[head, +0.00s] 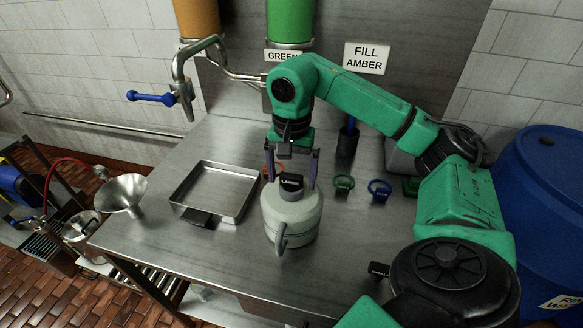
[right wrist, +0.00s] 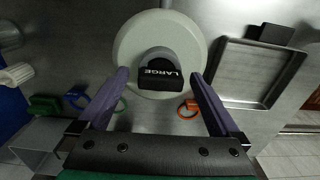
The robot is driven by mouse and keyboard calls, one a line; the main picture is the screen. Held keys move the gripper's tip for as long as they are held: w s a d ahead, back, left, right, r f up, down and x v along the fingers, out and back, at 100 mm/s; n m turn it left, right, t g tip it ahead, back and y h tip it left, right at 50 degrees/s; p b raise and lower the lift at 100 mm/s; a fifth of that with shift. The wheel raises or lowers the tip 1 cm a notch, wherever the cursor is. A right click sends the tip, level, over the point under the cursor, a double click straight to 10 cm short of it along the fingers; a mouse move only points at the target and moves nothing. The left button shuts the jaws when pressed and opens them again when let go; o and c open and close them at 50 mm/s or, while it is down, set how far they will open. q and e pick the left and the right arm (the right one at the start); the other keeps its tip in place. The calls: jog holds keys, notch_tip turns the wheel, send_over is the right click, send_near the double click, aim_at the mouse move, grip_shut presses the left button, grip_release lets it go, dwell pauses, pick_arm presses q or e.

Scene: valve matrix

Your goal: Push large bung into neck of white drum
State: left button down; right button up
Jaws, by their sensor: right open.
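The white drum (head: 290,222), a squat off-white vessel with a grey side handle, stands on the steel bench in the head view. Its round top (right wrist: 130,42) fills the upper middle of the right wrist view. The large bung (right wrist: 162,85), dark with a white "LARGE" label, is upright at the drum's top centre and also shows in the head view (head: 291,181). How deep it sits in the neck cannot be told. My right gripper (head: 292,179) is open above the drum, its purple fingers on either side of the bung, apparently apart from it. My left gripper is not in view.
A steel tray (head: 216,187) lies left of the drum. Green (head: 343,184), blue (head: 379,190) and orange (right wrist: 188,109) ring tags lie near the drum. A tap with a blue handle (head: 150,97) hangs at the back left. A funnel (head: 124,194) is beyond the bench's left edge; a blue barrel (head: 545,205) stands right.

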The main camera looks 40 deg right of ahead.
aim_at(291, 175)
jog(key=shift+r, duration=0.1)
jog(key=shift+r, duration=0.35)
notch_tip(291, 175, up, 4)
jog(key=shift+r+p, duration=0.1)
jog(key=shift+p, duration=0.45)
notch_tip(291, 175, up, 10)
jog(key=p, duration=0.6)
jog(key=shift+f+p, duration=0.25)
jog(key=shift+p, duration=0.1)
